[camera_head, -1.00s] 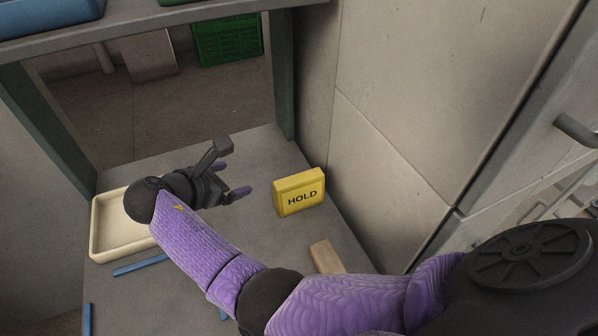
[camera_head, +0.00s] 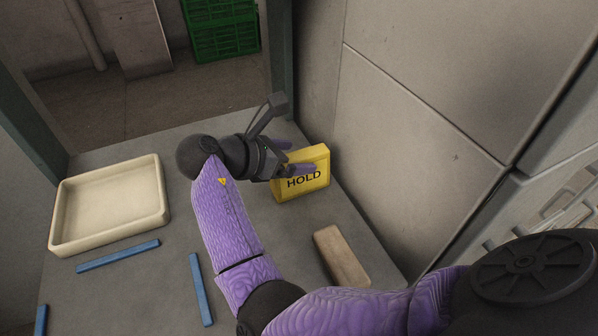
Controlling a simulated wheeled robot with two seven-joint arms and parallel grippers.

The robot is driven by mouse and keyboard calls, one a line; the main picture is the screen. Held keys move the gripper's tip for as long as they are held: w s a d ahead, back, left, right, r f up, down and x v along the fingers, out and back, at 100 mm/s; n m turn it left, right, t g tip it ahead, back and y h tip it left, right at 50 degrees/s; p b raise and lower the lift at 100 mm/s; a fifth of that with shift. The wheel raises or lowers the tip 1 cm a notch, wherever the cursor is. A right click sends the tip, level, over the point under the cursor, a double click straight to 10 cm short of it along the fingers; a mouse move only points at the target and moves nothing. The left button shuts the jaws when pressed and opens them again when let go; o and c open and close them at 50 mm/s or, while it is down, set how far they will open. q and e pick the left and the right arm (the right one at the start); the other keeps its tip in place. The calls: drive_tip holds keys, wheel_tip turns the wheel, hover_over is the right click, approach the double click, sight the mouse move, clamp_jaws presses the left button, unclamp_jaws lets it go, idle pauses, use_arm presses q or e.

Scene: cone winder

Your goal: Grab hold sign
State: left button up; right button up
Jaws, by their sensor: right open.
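The yellow hold sign (camera_head: 312,181), a block with "HOLD" in black on its front, stands on the grey tabletop against the right-hand wall. My right gripper (camera_head: 295,157) is open, its purple-tipped fingers at the sign's left and upper-left part. One finger overlaps the sign's front face in the picture, and the other shows just behind its top edge. I cannot tell whether either finger touches it. The sign's left end is partly hidden by the gripper. My left gripper is not in view.
A cream tray (camera_head: 60,222) lies at the left of the grey table (camera_head: 150,292). Blue strips (camera_head: 118,256) lie near it. A wooden block (camera_head: 341,256) lies in front of the sign. A grey panelled wall (camera_head: 420,60) bounds the right side. A green crate (camera_head: 222,30) is beyond the table.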

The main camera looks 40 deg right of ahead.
clamp_jaws()
idle(0.4)
